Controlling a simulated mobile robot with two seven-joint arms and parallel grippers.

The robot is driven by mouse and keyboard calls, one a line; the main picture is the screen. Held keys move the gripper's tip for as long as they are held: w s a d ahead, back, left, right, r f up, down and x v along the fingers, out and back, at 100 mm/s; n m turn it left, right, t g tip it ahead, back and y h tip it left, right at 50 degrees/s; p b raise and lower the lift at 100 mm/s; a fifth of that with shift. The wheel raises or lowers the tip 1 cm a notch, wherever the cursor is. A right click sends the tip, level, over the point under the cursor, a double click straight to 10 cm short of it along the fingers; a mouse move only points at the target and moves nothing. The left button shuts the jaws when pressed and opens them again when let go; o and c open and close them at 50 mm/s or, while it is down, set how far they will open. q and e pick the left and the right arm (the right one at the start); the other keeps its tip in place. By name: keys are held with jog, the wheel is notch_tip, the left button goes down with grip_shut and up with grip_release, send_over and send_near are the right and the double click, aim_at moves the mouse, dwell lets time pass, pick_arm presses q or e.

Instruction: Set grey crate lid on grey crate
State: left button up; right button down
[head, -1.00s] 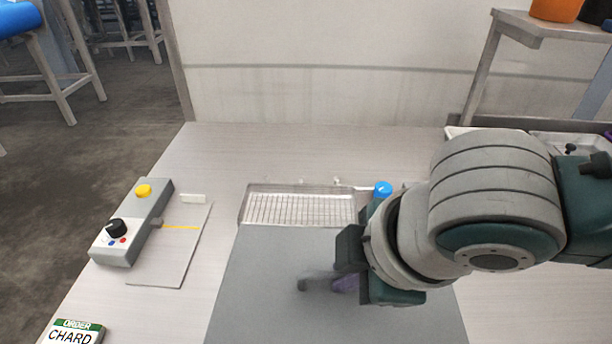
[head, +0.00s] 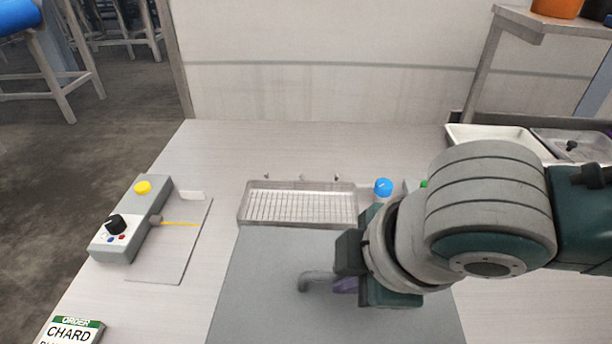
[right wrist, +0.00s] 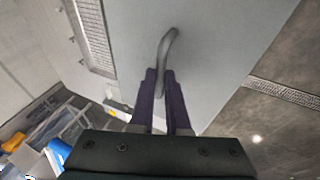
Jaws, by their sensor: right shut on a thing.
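A large flat grey panel (head: 270,260), which looks like the grey crate lid, lies flat at the front middle in the head view. It fills much of the right wrist view (right wrist: 220,60). A curved grey handle (head: 316,281) stands up from it. My right gripper (head: 347,285) is at this handle, and its purple fingers (right wrist: 160,98) are shut on the handle (right wrist: 166,52) in the wrist view. I cannot make out the grey crate; the panel may hide it. I cannot tell whether the panel touches anything beneath. My left gripper is not in view.
A wire-mesh tray (head: 300,204) sits just beyond the panel. A blue-capped bottle (head: 383,188) is close by my right arm. A control box (head: 133,222) and a flat board (head: 172,262) lie left. A white bin (head: 480,137) stands back right.

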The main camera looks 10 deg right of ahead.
jog(key=c, duration=0.8)
grip_release()
jog(key=shift+r, duration=0.1)
jog(key=s+a+r+m+y+p, duration=0.1)
jog(key=s+a+r+m+y, duration=0.2)
jog(key=s+r, duration=0.55)
jog(key=s+d+f+m+g+h, duration=0.2)
jog(key=s+d+m+h, duration=0.2)
jog(key=s+d+m, duration=0.55)
jog(key=shift+m+t, duration=0.25)
jog(key=shift+t, duration=0.05)
jog(key=w+r+p, duration=0.1)
jog(key=r+p, duration=0.9)
jog(key=d+r+p, duration=0.1)
jog(key=r+p, duration=0.9)
jog(key=p, duration=0.1)
jog(key=w+r+p, duration=0.1)
jog(key=r+p, duration=0.9)
jog(key=r, duration=0.1)
jog(key=shift+w+d+r+p, duration=0.1)
jog(key=shift+w+d+p, duration=0.05)
jog(key=shift+w+p, duration=0.2)
